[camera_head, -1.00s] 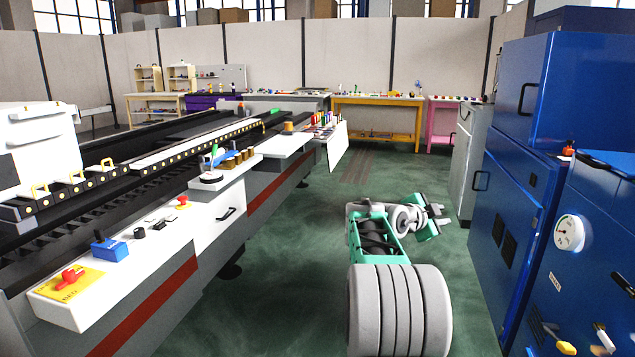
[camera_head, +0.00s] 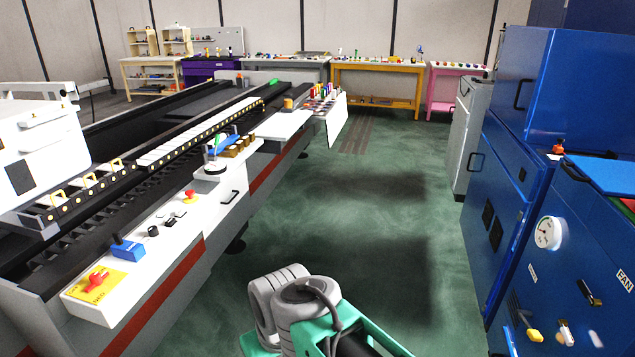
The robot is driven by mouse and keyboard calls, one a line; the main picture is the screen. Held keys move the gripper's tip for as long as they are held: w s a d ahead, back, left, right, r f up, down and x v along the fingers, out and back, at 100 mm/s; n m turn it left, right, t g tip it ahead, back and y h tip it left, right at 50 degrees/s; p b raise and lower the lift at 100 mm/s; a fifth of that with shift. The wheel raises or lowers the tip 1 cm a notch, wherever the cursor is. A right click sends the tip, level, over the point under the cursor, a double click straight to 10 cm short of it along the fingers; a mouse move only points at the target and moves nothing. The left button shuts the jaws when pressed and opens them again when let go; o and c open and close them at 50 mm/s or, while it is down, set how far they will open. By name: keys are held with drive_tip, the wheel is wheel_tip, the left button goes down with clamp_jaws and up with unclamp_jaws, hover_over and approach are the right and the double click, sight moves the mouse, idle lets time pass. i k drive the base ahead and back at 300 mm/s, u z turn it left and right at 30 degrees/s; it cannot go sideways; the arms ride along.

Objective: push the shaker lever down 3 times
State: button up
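I cannot tell for sure which part is the shaker lever. A blue box (camera_head: 128,249) with a short dark upright stick sits on the white ledge at the left, behind a red knob on a yellow plate (camera_head: 96,285). Farther along, a thin stick with a green top (camera_head: 214,142) rises by a round white and black base (camera_head: 210,171). On the blue cabinet at the right, a dark handle (camera_head: 588,292) and small yellow (camera_head: 535,336) and white (camera_head: 566,333) handles show. My gripper is out of view; only my grey and green arm links show at the bottom.
The long machine (camera_head: 185,295) with a white ledge runs along the left. Blue cabinets (camera_head: 535,190) with a round gauge (camera_head: 549,233) stand at the right. The green floor (camera_head: 370,220) between them is clear. Yellow (camera_head: 377,75) and pink (camera_head: 441,88) tables stand at the back.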

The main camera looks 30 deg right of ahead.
sight(534, 335)
drive_tip(key=z, duration=1.8)
drive_tip(key=i, duration=0.65)
drive_tip(key=z, duration=1.2)
